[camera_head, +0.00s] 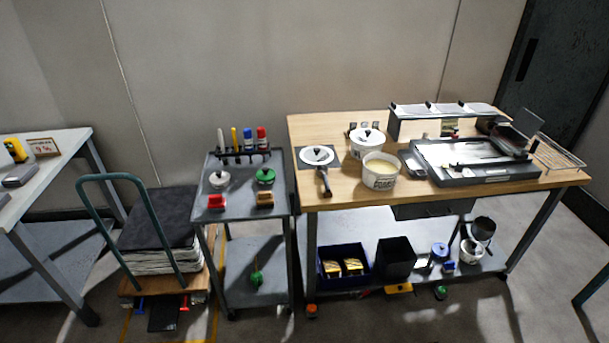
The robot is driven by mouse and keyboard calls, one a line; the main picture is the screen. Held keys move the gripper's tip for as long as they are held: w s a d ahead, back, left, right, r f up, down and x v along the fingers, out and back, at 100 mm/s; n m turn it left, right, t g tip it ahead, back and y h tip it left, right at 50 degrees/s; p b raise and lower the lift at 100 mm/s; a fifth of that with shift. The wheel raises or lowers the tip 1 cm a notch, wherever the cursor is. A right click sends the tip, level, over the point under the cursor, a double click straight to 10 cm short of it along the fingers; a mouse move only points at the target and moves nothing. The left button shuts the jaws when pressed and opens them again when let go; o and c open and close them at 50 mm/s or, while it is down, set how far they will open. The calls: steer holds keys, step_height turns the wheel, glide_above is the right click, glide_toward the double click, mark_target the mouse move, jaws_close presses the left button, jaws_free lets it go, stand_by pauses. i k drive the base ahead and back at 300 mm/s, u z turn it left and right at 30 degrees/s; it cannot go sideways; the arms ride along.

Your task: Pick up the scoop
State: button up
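I cannot single out the scoop for certain. A round white-topped piece with a dark handle (325,183) lies at the left end of the wooden workbench (345,190), its handle pointing to the front edge. A dark cup-shaped piece (483,228) on the bench's lower shelf could also be a scoop; it is too small to tell. A white tub (380,172) with lettering and pale contents stands near the bench's front edge. My gripper is not in view.
A lidded white pot (367,141) stands behind the tub. A dark tray station (475,160) fills the bench's right side. A grey cart (240,180) with lidded pots stands left of the bench, beside a loaded trolley (155,225). Small items lie on the floor below the bench.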

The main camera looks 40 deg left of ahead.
mark_target(322, 170)
steer(key=u, duration=1.5)
